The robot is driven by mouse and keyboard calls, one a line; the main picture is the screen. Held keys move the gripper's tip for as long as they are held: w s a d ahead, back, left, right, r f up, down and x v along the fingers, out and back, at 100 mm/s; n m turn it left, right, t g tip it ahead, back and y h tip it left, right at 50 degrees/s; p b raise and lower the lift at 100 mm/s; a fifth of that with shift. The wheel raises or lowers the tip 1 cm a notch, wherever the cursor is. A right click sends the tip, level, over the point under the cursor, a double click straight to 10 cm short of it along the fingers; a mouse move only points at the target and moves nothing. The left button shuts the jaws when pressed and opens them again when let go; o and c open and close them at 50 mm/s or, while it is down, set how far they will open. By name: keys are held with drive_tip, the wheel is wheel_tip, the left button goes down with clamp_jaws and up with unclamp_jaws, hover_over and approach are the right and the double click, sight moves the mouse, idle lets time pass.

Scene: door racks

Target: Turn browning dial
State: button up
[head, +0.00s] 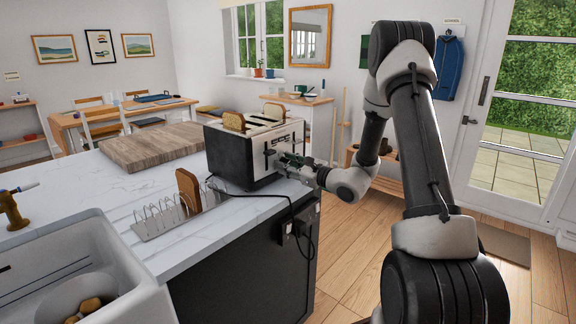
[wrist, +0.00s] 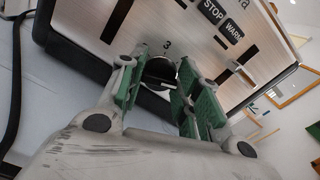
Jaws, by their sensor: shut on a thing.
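The toaster (head: 232,150) stands on the white counter near its right end, with bread in its top slots. Its black browning dial (wrist: 160,72) is on the steel front panel in the wrist view, with a "3" printed above it. My gripper (wrist: 163,78) has its green-padded fingers on either side of the dial, shut on it. In the head view my gripper (head: 285,158) reaches the toaster's front from the right, and the dial is hidden there.
A toast rack (head: 165,215) holding a slice of bread stands in front of the toaster. A black cord runs from the toaster to a socket (head: 290,228) on the counter's end. A wooden board (head: 150,147) lies behind; a sink (head: 75,260) is at the front left.

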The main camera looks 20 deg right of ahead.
idle(0.3)
drive_tip(key=o, duration=1)
drive_tip(key=v, duration=1.2)
